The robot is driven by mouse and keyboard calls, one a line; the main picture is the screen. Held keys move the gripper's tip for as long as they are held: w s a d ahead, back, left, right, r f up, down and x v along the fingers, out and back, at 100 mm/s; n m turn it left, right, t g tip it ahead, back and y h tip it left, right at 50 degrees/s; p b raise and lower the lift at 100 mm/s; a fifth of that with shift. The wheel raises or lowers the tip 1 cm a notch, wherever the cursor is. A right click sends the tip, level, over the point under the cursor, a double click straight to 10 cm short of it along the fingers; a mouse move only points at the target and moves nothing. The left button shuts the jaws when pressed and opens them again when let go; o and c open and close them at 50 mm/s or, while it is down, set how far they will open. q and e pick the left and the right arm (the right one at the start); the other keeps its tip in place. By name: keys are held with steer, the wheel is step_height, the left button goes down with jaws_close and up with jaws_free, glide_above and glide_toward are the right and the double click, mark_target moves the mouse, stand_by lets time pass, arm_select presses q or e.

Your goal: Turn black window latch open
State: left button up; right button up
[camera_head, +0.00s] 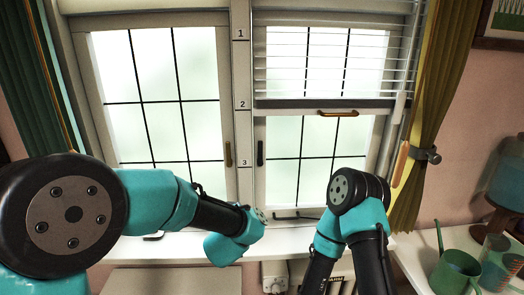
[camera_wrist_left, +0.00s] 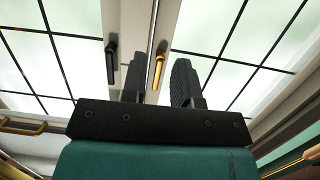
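The black window latch (camera_head: 260,152) stands upright on the left side of the right window frame. It also shows in the left wrist view (camera_wrist_left: 111,62), outside the finger gap and left of the left finger. A brass latch (camera_head: 228,153) is upright on the left window's frame; in the left wrist view, the brass latch (camera_wrist_left: 159,65) appears between the fingertips. My left gripper (camera_wrist_left: 158,82) is open and empty, apart from both latches. In the head view its fingers are mostly hidden by my wrist, below the latches. My right arm's gripper is out of view.
White blinds (camera_head: 325,65) with a brass-handled bottom rail (camera_head: 341,113) cover the right window's upper part. A yellow-green curtain (camera_head: 430,110) hangs at the right. A green watering can (camera_head: 455,270) and cups (camera_head: 495,262) stand lower right. The white sill (camera_head: 180,246) runs below the windows.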

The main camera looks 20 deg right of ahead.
mark_target(260, 148)
arm_select(q)
steer(key=s+d+r+t, duration=0.1)
steer(key=s+d+r, duration=0.1)
steer(key=d+r, duration=0.2)
steer(key=s+d+r+t, duration=0.1)
steer(key=s+d+r, duration=0.1)
steer(key=d+r, duration=0.3)
step_height(260, 148, up, 4)
steer(key=shift+s+r+t, duration=0.1)
steer(key=shift+s+t, duration=0.2)
steer(key=shift+s, duration=0.1)
steer(key=x, duration=1.7)
steer(key=shift+w, duration=0.2)
jaws_close()
